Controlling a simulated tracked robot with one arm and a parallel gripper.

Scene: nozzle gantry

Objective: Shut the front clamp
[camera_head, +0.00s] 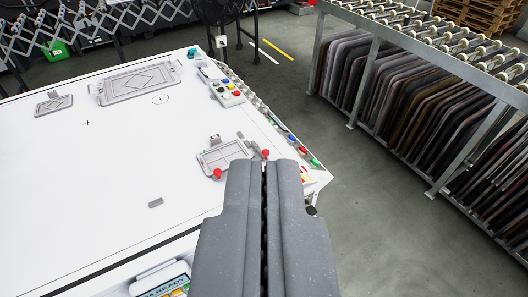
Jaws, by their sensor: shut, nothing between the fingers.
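My gripper (264,170) points away from the camera, over the right edge of the white table, its two dark grey fingers closed together with only a thin gap line between them. Just beyond and left of its tips is a small grey framed fixture (222,156) on the table. A red-knobbed clamp part (217,173) stands at its near edge. Another red-knobbed lever (260,152) stands at its right, close to the fingertips. I cannot tell from this view which is the front clamp, or whether either is open or shut. The gripper hides the table behind it.
The white table (120,190) carries a larger grey plate (135,82), a small plate (54,103), a button box (227,93) and a loose grey block (156,202). A display panel (163,283) is at the near edge. A roller rack (440,60) stands right, across clear floor.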

